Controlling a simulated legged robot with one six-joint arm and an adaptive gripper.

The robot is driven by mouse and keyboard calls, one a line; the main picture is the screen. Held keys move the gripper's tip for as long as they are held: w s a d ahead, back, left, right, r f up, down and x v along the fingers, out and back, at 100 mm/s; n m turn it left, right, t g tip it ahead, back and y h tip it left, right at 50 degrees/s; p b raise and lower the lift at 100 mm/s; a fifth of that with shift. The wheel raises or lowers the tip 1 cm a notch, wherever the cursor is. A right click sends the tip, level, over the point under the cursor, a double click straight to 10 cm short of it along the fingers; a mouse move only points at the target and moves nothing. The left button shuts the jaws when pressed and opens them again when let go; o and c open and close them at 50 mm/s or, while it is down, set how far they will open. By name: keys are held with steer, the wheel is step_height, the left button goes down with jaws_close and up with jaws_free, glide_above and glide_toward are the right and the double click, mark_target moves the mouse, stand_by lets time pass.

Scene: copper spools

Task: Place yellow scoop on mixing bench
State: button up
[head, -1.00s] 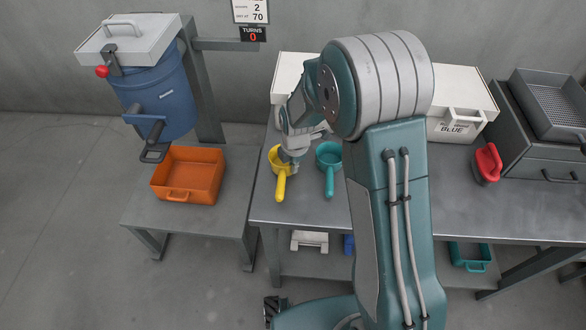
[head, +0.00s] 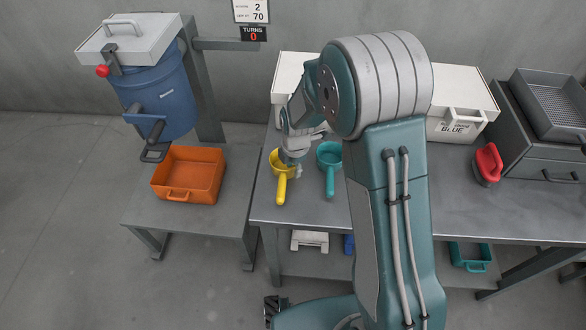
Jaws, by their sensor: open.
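The yellow scoop (head: 281,185) lies on the grey mixing bench (head: 470,222) near its left end, its handle pointing to the front edge. My gripper (head: 293,163) is open at the scoop's cup and covers part of it. Whether the fingers touch the scoop, I cannot tell. A teal scoop (head: 330,180) lies just to the right of the yellow one, its handle also toward the front.
An orange tray (head: 187,175) sits on a lower stand at the left, below a blue drum (head: 160,97). White bins (head: 463,85) line the back. A red-handled tool (head: 488,163) lies at the right. The bench's front right is clear.

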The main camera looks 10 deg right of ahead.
steer(key=s+d+r+m+t, duration=0.1)
steer(key=s+d+r+m, duration=0.15)
steer(key=r, duration=0.65)
steer(key=s+d+r+m, duration=0.1)
steer(key=s+r+m, duration=0.15)
steer(key=r, duration=0.65)
steer(key=s+d+r+m+t, duration=0.2)
steer(key=s+d+r+m, duration=0.1)
steer(key=s+m, duration=0.6)
steer(key=s+d+r+m+t, duration=0.2)
steer(key=s+r+m, duration=0.4)
steer(key=s+m, duration=0.3)
steer(key=shift+s+d+r, duration=0.15)
steer(key=shift+s+d, duration=0.4)
steer(key=shift+d, duration=0.15)
